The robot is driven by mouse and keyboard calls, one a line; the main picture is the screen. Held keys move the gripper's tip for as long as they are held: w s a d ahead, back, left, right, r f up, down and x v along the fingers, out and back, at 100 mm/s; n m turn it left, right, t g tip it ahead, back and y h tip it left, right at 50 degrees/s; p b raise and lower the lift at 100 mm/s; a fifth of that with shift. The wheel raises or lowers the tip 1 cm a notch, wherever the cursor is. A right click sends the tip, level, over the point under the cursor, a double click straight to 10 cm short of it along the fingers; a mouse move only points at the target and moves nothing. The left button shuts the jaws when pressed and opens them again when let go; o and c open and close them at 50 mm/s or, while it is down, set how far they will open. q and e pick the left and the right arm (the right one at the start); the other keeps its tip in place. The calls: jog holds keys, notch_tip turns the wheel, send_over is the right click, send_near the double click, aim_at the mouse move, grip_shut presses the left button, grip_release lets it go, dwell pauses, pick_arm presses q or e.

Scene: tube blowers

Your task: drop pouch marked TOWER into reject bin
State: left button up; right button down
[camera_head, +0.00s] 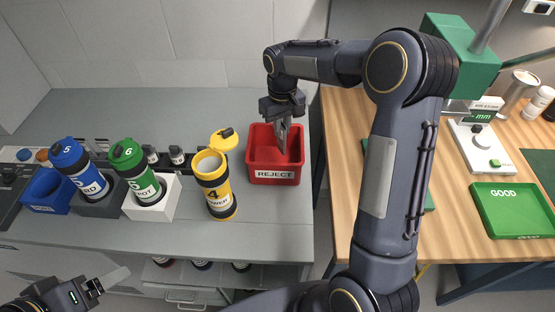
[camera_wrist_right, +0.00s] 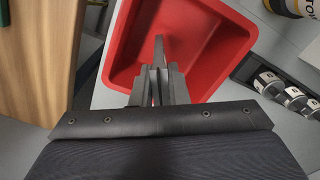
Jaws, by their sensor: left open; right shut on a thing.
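My right gripper (camera_head: 284,122) hangs over the red reject bin (camera_head: 274,177), pointing down. It is shut on a thin grey thing (camera_wrist_right: 159,50), seen nearly edge-on in the right wrist view; this may be the pouch, but no marking on it can be read. The bin's red wall also shows in the right wrist view (camera_wrist_right: 120,50). The yellow canister (camera_head: 218,190) marked 4, its label partly readable as "WER", stands upright left of the bin with its cap (camera_head: 225,139) swung open. My left gripper (camera_head: 106,281) is open and empty at the lower left.
A blue canister (camera_head: 83,172) and a green canister (camera_head: 137,172), both capped, lean in holders at the left. A blue bin (camera_head: 45,192) stands at far left. The wooden table at right holds a scale (camera_head: 483,140) and a green GOOD tray (camera_head: 510,210).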

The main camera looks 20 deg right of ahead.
jog(key=c, duration=1.3)
grip_release()
jog(key=shift+c, duration=0.2)
jog(key=shift+r, duration=0.1)
notch_tip(320, 180, up, 7)
jog(key=shift+f+b, duration=0.1)
jog(key=shift+b, duration=0.25)
jog(key=shift+r, duration=0.45)
